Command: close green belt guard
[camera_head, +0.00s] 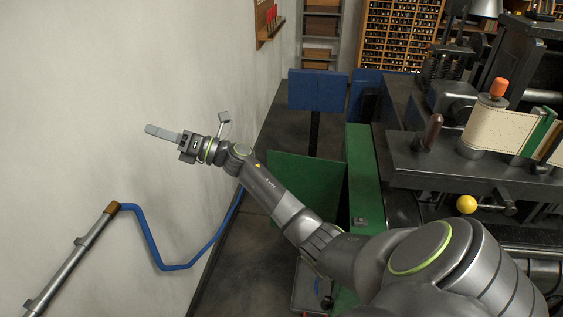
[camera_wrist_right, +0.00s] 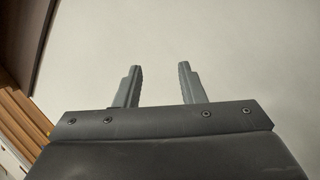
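The green belt guard (camera_head: 290,170) is a flat green panel. It stands out to the left from the green housing (camera_head: 364,165) at the machine's left side, so it looks swung open. My right arm crosses in front of the guard and hides its lower part. My right gripper (camera_head: 187,124) is beyond the guard to the left, in front of the pale wall, apart from the guard. Its two fingers are spread with nothing between them, as the right wrist view (camera_wrist_right: 160,70) also shows. My left gripper is not in view.
The pale wall (camera_head: 80,100) is close to my right gripper. A blue bent pipe (camera_head: 155,245) runs along it. A blue panel (camera_head: 317,90) stands behind the guard. The dark machine (camera_head: 440,165), with an orange-topped roll (camera_head: 490,125) and yellow knob (camera_head: 466,204), fills the right.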

